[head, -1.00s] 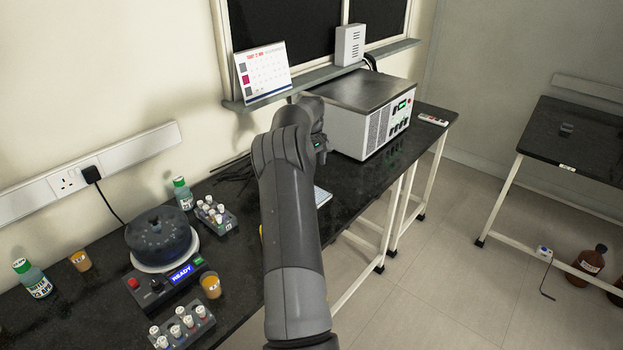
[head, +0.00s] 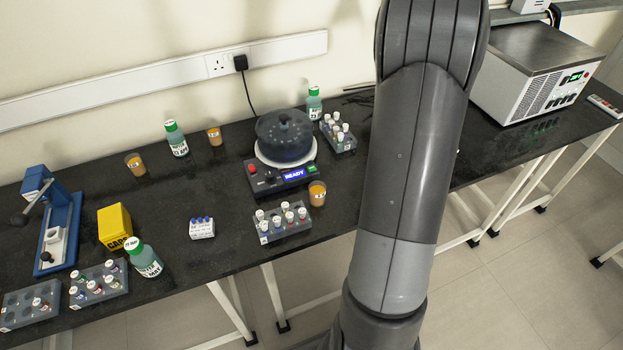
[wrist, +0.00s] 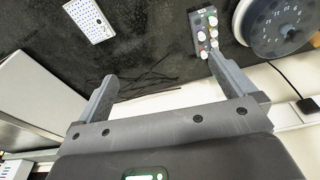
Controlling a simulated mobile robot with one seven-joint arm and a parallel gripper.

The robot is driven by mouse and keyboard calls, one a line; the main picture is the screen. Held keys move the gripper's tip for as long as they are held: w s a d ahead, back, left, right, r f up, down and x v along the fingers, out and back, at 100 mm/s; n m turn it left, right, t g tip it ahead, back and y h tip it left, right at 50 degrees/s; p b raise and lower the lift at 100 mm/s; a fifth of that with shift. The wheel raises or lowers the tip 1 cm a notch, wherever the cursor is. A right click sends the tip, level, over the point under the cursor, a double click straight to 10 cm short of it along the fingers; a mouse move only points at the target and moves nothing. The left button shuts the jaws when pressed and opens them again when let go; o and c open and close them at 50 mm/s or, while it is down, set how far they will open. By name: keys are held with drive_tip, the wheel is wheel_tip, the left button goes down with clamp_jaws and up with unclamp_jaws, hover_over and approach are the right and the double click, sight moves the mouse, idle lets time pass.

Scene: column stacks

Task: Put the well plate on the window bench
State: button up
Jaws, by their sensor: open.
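The well plate (wrist: 90,20) is a small white plate with rows of dark dots. It lies on the dark bench top at the upper left of the wrist view, beyond my left finger and apart from it. My arm hides that spot in the head view. My gripper (wrist: 160,68) is open and empty above the bench; it is hidden in the head view. The black bench section at the right (head: 525,138), below the window sill, carries a large grey instrument; I take it for the window bench.
The grey instrument (head: 535,72) fills much of the right section, with bare top in front. A round-lidded device (head: 285,138), vial racks (head: 283,222), bottles and a yellow box (head: 115,226) crowd the left. Thin dark rods (wrist: 150,85) lie near my fingers.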

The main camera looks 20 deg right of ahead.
drive_tip(key=s+a+r+t, duration=0.15)
drive_tip(key=s+a, duration=0.25)
drive_tip(key=a, duration=0.4)
drive_tip(key=s+a+r, duration=0.3)
drive_tip(key=a, duration=0.6)
drive_tip(key=s+a+r, duration=0.3)
drive_tip(key=s+a, duration=0.1)
drive_tip(key=a, duration=0.4)
drive_tip(key=s+a+f+t, duration=0.1)
drive_tip(key=s+a+f, duration=0.2)
drive_tip(key=s+a, duration=0.3)
drive_tip(key=s+a+f+n+t, duration=0.1)
drive_tip(key=s+a+f, duration=0.2)
drive_tip(key=s+a, duration=0.3)
drive_tip(key=s, duration=0.3)
drive_tip(key=shift+s+a, duration=0.25)
